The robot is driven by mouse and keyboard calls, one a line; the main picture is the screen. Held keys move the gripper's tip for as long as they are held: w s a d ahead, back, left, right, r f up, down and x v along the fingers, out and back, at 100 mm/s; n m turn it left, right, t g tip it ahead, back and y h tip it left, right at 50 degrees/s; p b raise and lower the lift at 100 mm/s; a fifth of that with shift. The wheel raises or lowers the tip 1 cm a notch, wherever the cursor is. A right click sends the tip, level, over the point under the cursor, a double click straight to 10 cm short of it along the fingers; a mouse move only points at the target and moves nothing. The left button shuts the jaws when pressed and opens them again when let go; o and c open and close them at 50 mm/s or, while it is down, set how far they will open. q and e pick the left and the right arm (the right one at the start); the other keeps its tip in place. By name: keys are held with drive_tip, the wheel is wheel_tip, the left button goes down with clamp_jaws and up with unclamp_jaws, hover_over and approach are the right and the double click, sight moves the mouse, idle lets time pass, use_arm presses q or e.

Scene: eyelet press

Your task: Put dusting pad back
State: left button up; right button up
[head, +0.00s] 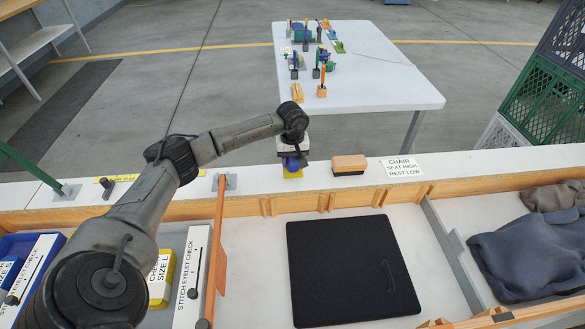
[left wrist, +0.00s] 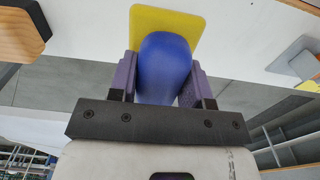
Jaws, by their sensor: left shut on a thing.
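The dusting pad has a blue rounded grip (head: 291,163) and a flat yellow pad (head: 293,174). It is at the white ledge behind the bins, left of a wood-and-black block. My left gripper (head: 292,156) is shut on the blue grip from above. In the left wrist view the blue grip (left wrist: 164,68) sits between the two purple fingers, with the yellow pad (left wrist: 150,20) beyond it. I cannot tell whether the pad touches the ledge. My right gripper is not in view.
A black mat (head: 350,268) lies in the middle bin. Grey cloth (head: 530,255) is in the right bin. A white table (head: 375,80) with several tools is behind.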

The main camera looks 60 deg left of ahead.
use_arm(q)
wheel_tip(320, 180, down, 3)
drive_tip(key=shift+f+b, duration=0.2)
drive_tip(key=shift+b, duration=0.1)
drive_tip(key=shift+f, duration=0.2)
drive_tip(key=o, duration=0.9)
drive_tip(key=shift+r, duration=0.45)
wheel_tip(320, 180, up, 10)
drive_tip(key=shift+r+p, duration=0.25)
drive_tip(key=shift+p, duration=0.85)
drive_tip(key=shift+r, duration=0.5)
